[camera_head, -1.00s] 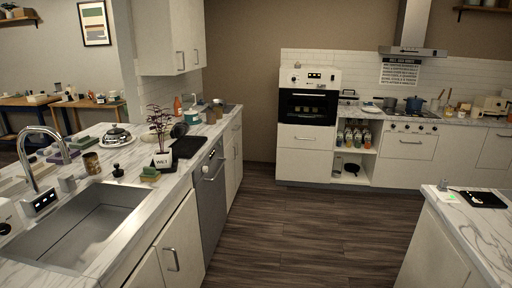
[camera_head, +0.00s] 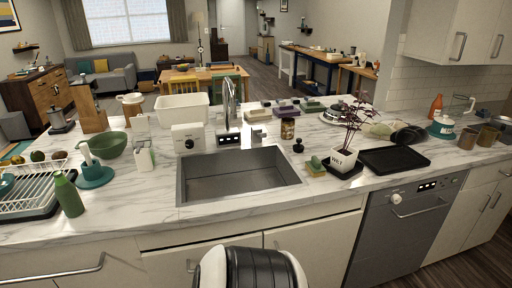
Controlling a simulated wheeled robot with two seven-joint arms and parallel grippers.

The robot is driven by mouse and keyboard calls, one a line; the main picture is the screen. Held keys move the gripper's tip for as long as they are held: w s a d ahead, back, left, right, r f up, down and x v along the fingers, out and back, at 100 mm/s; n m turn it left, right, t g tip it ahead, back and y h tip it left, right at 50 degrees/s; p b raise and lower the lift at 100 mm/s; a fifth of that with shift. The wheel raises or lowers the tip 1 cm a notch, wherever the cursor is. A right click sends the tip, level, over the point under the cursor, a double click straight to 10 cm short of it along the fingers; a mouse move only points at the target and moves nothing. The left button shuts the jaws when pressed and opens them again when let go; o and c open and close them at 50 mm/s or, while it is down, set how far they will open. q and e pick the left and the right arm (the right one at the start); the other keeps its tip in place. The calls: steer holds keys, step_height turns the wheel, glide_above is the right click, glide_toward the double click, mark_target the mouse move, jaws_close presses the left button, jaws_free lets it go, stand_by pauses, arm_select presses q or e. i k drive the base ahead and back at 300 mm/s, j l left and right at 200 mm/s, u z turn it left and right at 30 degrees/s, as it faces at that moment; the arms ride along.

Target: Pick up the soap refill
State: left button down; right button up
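I cannot tell for certain which item is the soap refill. A white container with a greenish label (camera_head: 143,158) stands on the marble counter left of the sink. A green bottle (camera_head: 68,195) stands farther left, beside the dish rack. Neither of my grippers shows. A white and black rounded part of my own body is at the bottom middle.
The sink (camera_head: 238,178) is empty and set into the counter (camera_head: 140,208). A dish rack (camera_head: 30,195) is at left, with a green bowl (camera_head: 108,146) behind. A potted plant (camera_head: 345,160) and black tray (camera_head: 394,160) are at right. The dishwasher (camera_head: 400,225) is below them.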

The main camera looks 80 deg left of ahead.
mark_target(67, 194)
steer(key=u, duration=2.8)
